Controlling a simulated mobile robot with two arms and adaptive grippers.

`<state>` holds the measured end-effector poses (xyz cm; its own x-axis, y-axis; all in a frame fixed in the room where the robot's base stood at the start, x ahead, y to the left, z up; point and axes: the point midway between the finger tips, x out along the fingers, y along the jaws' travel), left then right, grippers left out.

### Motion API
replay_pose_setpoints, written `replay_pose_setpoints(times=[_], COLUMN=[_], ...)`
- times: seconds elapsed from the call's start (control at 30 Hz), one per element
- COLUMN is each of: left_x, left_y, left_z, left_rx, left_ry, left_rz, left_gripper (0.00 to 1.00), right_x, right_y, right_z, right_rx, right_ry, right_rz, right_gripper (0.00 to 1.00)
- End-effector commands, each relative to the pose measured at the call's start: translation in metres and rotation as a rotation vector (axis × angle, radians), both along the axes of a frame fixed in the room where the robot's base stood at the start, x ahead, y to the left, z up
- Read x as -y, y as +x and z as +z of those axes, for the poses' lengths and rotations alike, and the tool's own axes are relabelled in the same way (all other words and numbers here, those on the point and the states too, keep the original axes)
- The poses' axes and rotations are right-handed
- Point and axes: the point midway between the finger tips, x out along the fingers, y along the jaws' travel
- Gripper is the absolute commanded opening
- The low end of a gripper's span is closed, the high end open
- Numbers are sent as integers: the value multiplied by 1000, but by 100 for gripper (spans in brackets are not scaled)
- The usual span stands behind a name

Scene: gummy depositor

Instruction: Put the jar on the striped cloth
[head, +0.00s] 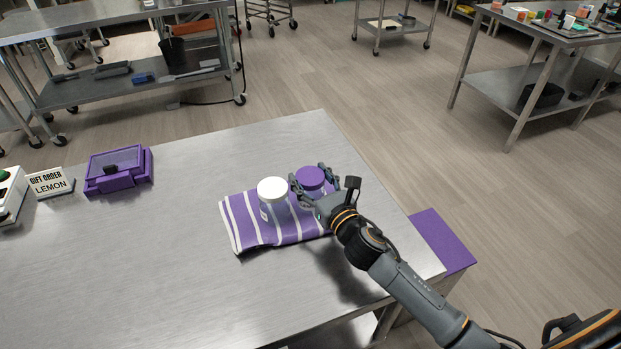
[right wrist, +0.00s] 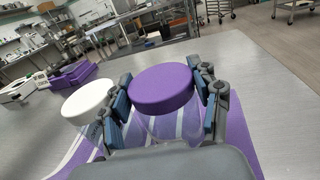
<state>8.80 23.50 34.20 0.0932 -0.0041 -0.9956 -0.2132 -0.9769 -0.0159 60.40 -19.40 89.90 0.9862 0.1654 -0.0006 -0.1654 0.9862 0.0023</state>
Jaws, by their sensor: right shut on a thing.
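A clear jar with a purple lid (head: 310,177) is between the fingers of my right gripper (head: 316,187), which is shut on it. The purple lid (right wrist: 161,88) fills the middle of the right wrist view, with a finger on each side. The striped cloth (head: 245,226), purple with white stripes, lies on the steel table. The held jar is upright at the cloth's right part; I cannot tell whether its base touches the cloth. A second jar with a white lid (head: 272,189) stands upright on the cloth, just left of the held jar. My left gripper is not in view.
The steel table (head: 180,270) is clear in front and left of the cloth. A purple device (head: 118,170) and a "GIFT ORDER LEMON" sign (head: 50,182) stand at the left. A purple surface (head: 440,240) lies beyond the table's right edge.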

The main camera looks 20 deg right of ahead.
Motion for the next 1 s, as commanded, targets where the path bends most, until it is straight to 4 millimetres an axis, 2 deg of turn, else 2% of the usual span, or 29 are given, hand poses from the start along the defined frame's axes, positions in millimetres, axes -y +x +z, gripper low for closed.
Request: replay_pose_setpoints(times=[0.2,0.7,0.73,0.77,1.0], left_x=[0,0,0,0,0], left_y=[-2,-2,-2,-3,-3], left_z=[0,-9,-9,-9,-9], left_rx=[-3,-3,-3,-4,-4], left_ry=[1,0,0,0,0], left_rz=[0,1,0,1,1], left_gripper=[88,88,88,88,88], right_x=[0,0,0,1,0], right_y=[0,-1,-2,-2,-1], right_z=[0,-18,-19,-19,-15], right_rx=[0,-12,-14,-14,-6], right_ry=[-1,-2,-2,-1,-1], right_rz=[0,-2,-2,-2,-1], right_gripper=[14,14,68,72,72])
